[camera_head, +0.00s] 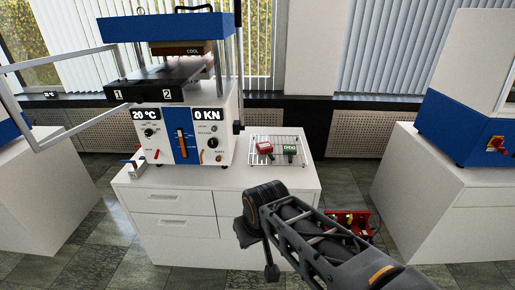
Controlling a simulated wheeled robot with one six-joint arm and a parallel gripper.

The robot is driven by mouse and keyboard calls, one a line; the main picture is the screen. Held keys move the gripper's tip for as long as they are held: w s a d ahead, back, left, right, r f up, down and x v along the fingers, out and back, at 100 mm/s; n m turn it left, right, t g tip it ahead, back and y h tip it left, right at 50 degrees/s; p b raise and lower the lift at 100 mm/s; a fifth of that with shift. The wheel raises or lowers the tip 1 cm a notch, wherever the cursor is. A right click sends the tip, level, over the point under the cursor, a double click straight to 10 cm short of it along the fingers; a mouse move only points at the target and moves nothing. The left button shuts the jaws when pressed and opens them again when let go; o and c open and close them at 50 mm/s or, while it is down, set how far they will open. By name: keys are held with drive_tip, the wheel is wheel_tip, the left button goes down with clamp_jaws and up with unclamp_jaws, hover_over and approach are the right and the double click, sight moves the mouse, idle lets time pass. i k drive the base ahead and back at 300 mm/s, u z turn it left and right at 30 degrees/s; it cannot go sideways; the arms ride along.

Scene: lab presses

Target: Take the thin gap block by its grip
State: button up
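Two small blocks lie on a wire rack (262,163) on the white cabinet's top, right of the press. One is a red block (265,147) with a pale mark. The other is a green block (290,151) with a pale label and a darker part below it. I cannot tell at this size which is the thin gap block, or make out its grip clearly. My gripper (262,252) points down in front of the cabinet, lower than the rack and nearer to me. It is apart from both blocks. Its fingers are dark and partly hidden, so their opening is unclear.
A blue and white press (190,120) reading 20 °C and 0 KN stands on the white cabinet (165,200). Its guard frame (70,65) reaches out left. A red item (350,222) shows behind my arm. Another blue and white machine (465,130) stands right.

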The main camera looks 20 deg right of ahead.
sight(291, 150)
drive_tip(key=u, duration=0.1)
drive_tip(key=i, duration=0.85)
drive_tip(key=z, duration=0.75)
drive_tip(key=i, duration=0.45)
drive_tip(key=z, duration=0.45)
